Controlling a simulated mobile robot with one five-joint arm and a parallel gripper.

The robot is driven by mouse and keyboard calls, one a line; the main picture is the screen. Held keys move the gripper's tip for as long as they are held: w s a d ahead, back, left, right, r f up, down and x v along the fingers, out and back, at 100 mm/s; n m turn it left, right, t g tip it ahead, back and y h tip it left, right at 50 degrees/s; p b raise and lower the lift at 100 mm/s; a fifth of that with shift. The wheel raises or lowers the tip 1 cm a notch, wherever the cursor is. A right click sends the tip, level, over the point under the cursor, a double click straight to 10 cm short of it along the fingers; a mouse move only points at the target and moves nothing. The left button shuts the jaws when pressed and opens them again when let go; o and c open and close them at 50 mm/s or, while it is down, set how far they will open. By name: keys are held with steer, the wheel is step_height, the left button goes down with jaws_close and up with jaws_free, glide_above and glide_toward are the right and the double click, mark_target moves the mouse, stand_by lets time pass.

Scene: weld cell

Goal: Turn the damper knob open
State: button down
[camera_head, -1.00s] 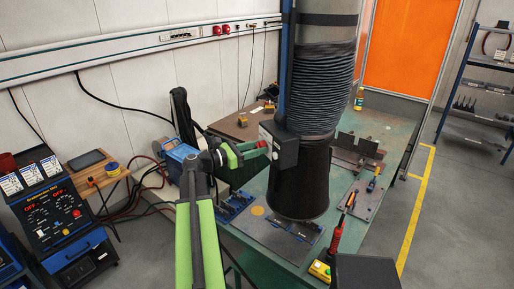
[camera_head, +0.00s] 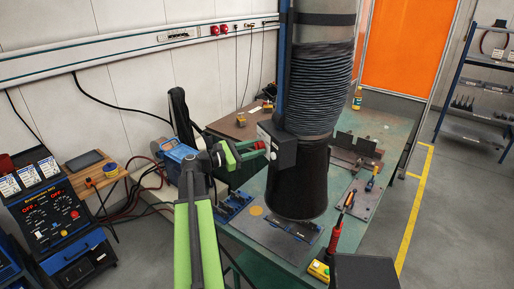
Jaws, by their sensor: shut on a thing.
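The damper knob (camera_head: 272,155) is a small red part on the dark box (camera_head: 284,148) at the side of the black extraction hood (camera_head: 298,180). My gripper (camera_head: 266,150), at the end of my green arm, reaches the box from the left and is shut on the knob. The fingers partly hide the knob, and its turn angle is too small to read.
The hood hangs over a green work table (camera_head: 282,246) with a dark plate (camera_head: 262,234) under it. A red-handled torch (camera_head: 335,236) stands at the front right. A welding machine (camera_head: 62,222) stands at the left. An orange curtain (camera_head: 407,45) hangs behind.

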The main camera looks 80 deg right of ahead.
steer(key=shift+a+m, duration=0.15)
steer(key=shift+m, duration=7.25)
steer(key=c, duration=0.9)
jaws_free()
steer(key=shift+c, duration=0.2)
steer(key=shift+w, duration=0.1)
steer(key=v, duration=1.7)
steer(key=shift+a, duration=0.15)
